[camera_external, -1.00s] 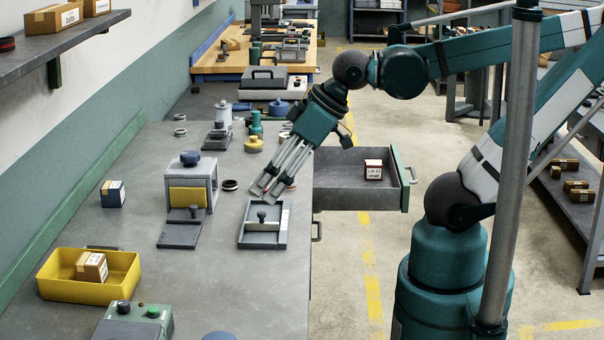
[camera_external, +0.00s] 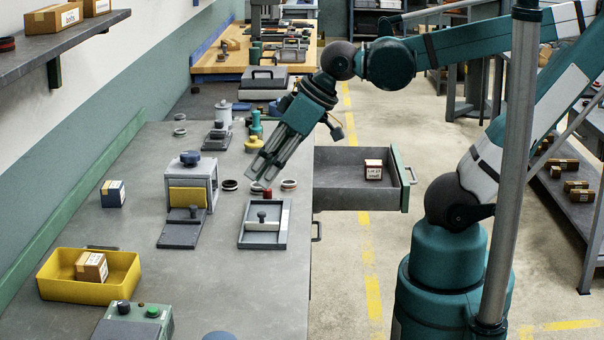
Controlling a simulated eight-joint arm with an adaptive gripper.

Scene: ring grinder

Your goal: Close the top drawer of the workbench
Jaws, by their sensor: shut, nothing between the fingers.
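The top drawer (camera_external: 340,193) of the workbench (camera_external: 205,280) is pulled out to the right. It has a green front (camera_external: 398,172) with a pale handle (camera_external: 411,176). A small labelled box (camera_external: 373,169) sits in the drawer. My gripper (camera_external: 259,182) is shut and empty. It hangs over the bench top, left of the drawer and well away from its front. I cannot tell how high above the bench it is.
A grey tray (camera_external: 250,236) with a knob, a red-topped piece (camera_external: 267,193) and several rings lie near my gripper. A grey fixture (camera_external: 196,172) and a yellow bin (camera_external: 115,290) stand further left. A lower drawer handle (camera_external: 317,231) shows at the bench's right side.

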